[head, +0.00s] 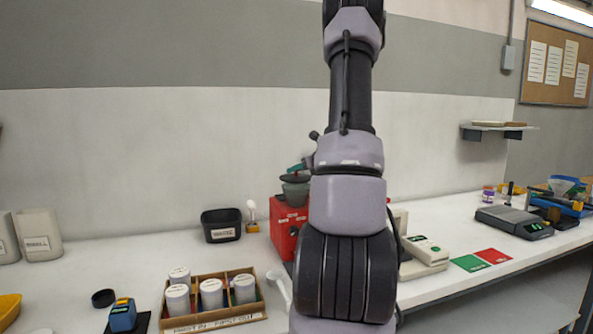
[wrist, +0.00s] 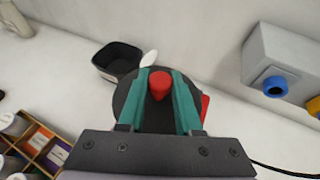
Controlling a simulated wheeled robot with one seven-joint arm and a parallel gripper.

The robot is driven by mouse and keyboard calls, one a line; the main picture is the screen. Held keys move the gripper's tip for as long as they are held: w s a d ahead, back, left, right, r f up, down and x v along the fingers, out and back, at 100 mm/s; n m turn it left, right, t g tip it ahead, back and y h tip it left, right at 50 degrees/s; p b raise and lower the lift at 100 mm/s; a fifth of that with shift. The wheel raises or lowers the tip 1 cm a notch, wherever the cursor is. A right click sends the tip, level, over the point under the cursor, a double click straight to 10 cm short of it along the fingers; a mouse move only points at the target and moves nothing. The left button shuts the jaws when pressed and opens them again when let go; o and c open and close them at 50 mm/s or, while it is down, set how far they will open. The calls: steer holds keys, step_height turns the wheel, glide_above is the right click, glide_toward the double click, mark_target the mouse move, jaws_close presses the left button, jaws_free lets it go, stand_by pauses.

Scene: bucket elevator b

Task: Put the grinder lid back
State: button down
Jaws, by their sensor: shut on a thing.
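The red grinder (head: 283,238) stands on the bench against the wall, partly hidden behind my arm. Its grey-green hopper (head: 295,192) is on top. The dark round lid (head: 292,179) is at the hopper's mouth; whether it rests there or hovers just above, I cannot tell. In the wrist view, the lid (wrist: 126,100) fills the space under my gripper (wrist: 160,88), and its red knob (wrist: 160,82) sits between the teal fingers. My gripper is shut on this knob. The lid hides the hopper in the wrist view, where only a red edge of the grinder shows.
A black bin (head: 221,226) and a white spoon-like item (head: 251,212) stand left of the grinder. A cardboard box (head: 214,303) of white-lidded jars is in front left. A scale (head: 513,222) and red and green cards lie to the right.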

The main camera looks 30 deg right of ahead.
steer(key=shift+f, duration=0.1)
steer(key=shift+f, duration=0.5)
steer(key=c, duration=0.6)
jaws_free()
steer(key=shift+r, duration=0.15)
